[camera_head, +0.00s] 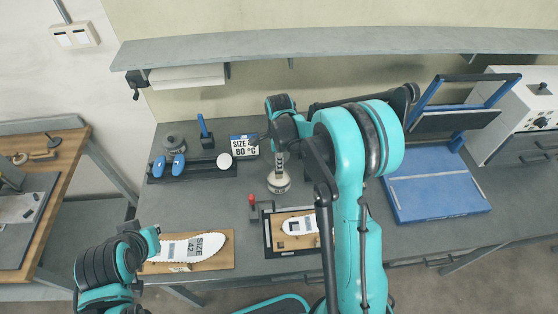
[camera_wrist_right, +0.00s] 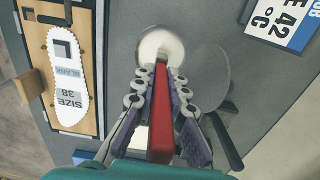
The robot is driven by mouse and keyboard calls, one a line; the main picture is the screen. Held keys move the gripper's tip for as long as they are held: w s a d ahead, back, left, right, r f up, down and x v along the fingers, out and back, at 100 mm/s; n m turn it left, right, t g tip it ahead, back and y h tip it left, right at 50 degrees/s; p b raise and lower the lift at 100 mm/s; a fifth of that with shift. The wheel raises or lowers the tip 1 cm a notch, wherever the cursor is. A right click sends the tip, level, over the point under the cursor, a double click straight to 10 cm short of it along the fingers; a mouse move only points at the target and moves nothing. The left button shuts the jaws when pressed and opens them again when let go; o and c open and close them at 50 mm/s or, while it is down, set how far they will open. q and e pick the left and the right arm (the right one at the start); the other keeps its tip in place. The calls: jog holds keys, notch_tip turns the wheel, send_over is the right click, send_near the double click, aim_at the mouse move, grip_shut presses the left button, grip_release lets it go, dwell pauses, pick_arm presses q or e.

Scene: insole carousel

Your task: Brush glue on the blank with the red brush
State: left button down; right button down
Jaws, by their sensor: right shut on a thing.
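My right gripper (camera_head: 280,157) is over the pale round glue pot (camera_head: 278,183) in the head view. In the right wrist view it (camera_wrist_right: 160,85) is shut on the red brush (camera_wrist_right: 160,120); the far end of the brush is at the whitish round pot (camera_wrist_right: 160,44). I cannot tell how deep the tip is. The white blank marked SIZE 38 (camera_wrist_right: 68,78) lies on a wooden board in a dark frame, left in the right wrist view; my arm partly hides it in the head view (camera_head: 297,225). My left arm is at lower left; its fingertips cannot be made out.
A white SIZE 42 insole shape (camera_head: 185,248) lies on a wooden board (camera_head: 220,262) near the left front edge. A small red-topped item (camera_head: 252,203) stands beside the framed board. A rack with blue-handled things (camera_head: 178,166), a sign (camera_head: 245,146) and a blue press (camera_head: 430,190) stand further back.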

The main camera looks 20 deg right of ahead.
jog(key=shift+f+b, duration=0.45)
jog(key=shift+f, duration=0.05)
dwell(0.9)
dwell(1.3)
jog(key=shift+r+p, duration=0.3)
jog(key=shift+r, duration=0.3)
notch_tip(320, 180, up, 6)
jog(key=p, duration=0.3)
jog(key=shift+f, duration=0.1)
dwell(0.5)
